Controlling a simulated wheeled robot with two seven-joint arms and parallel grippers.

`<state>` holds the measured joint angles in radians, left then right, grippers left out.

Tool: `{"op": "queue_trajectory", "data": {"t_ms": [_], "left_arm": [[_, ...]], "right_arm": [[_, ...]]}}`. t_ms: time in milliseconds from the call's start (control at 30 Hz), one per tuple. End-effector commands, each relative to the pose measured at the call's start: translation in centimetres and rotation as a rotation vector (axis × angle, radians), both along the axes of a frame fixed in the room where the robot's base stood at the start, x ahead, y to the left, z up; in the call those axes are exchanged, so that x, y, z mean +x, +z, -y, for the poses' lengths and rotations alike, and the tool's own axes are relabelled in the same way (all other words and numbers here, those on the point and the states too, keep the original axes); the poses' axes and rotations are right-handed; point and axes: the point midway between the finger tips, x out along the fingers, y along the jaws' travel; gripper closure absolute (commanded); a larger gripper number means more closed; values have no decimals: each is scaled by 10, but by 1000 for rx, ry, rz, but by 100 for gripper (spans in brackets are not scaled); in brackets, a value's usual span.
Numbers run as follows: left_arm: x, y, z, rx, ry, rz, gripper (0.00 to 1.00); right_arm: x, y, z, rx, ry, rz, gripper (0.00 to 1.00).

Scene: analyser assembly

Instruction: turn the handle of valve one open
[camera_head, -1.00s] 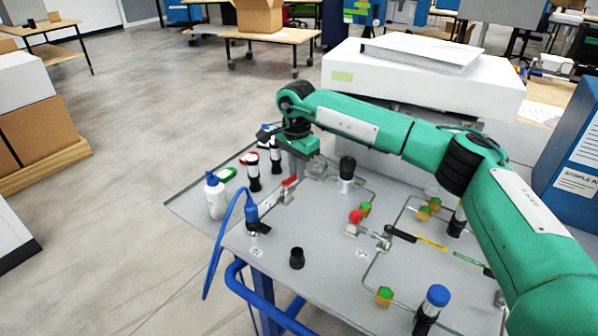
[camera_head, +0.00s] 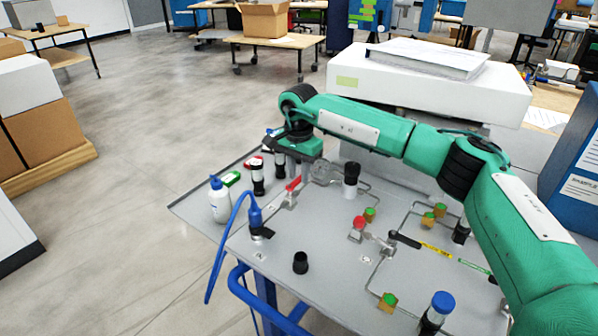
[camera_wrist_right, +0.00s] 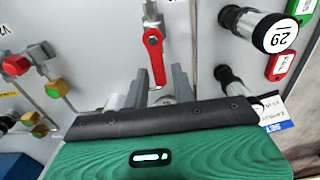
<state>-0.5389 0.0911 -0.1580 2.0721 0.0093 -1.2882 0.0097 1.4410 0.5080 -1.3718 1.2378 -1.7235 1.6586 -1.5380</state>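The valve with a red lever handle (camera_head: 293,184) stands on the grey panel, under my right gripper in the head view. I take it as valve one, though its label (camera_head: 258,257) is too small to read. In the right wrist view the red handle (camera_wrist_right: 153,50) points toward me. My right gripper (camera_wrist_right: 158,72) is open, with one finger on each side of the handle's end. Gaps show beside the handle, and I see no clear contact. In the head view the right gripper (camera_head: 296,164) points down at the panel. My left gripper is not in view.
A second valve with a red knob (camera_head: 359,222) stands to the right. A black-capped fitting (camera_head: 351,176) is close to the gripper's right. A white bottle (camera_head: 219,200), dark-bodied vials (camera_head: 257,176) and a blue hose connector (camera_head: 255,214) stand left. A white box (camera_head: 430,85) is behind.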

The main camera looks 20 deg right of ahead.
Motion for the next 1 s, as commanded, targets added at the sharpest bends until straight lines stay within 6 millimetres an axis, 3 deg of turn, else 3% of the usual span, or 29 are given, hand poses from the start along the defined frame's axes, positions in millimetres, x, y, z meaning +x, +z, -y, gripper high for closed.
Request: {"op": "queue_trajectory", "data": {"t_ms": [333,467,1000], "left_arm": [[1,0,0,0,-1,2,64],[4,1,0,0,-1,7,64],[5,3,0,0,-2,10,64]], "right_arm": [[0,0,0,-1,-1,-2,64],[0,11,0,0,-1,0,64],[0,121,-1,1,0,1,64]]}}
